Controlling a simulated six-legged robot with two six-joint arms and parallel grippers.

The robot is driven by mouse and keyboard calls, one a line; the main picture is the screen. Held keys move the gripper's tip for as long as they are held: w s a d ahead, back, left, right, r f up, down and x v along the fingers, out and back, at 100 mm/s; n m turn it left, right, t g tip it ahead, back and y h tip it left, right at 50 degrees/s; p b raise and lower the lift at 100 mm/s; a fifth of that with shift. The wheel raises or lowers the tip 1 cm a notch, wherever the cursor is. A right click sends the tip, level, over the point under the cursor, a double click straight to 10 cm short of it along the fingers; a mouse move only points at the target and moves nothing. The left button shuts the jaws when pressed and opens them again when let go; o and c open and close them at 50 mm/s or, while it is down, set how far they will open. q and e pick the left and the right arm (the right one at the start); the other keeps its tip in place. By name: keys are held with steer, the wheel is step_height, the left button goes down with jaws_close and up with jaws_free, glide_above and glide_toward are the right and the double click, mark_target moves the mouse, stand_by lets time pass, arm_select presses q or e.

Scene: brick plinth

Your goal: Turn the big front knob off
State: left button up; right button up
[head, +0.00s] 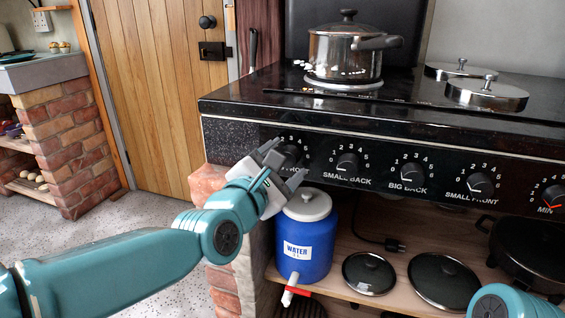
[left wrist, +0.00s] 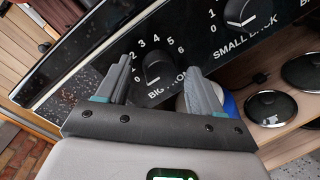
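The big front knob (head: 290,153) is a black dial at the left end of the stove's control panel, partly hidden behind my left gripper (head: 284,163) in the head view. In the left wrist view the knob (left wrist: 157,76) shows between the two grey fingers, with numbers around it and a partly covered "BIG FRONT" label. My right gripper is out of view.
The small back (head: 347,162), big back (head: 412,175) and small front (head: 480,183) knobs line the panel to the right. A lidded pot (head: 345,52) stands on the stove. A blue water container (head: 304,240) is just below my left gripper, with black lids on the shelf.

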arm_select(q)
steer(key=p+v, duration=0.1)
steer(key=v, duration=1.5)
steer(key=shift+s+p, duration=0.2)
steer(key=shift+p, duration=0.1)
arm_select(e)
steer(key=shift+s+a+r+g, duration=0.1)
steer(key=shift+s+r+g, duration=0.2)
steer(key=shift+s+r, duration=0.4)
arm_select(q)
steer(key=shift+a, duration=0.1)
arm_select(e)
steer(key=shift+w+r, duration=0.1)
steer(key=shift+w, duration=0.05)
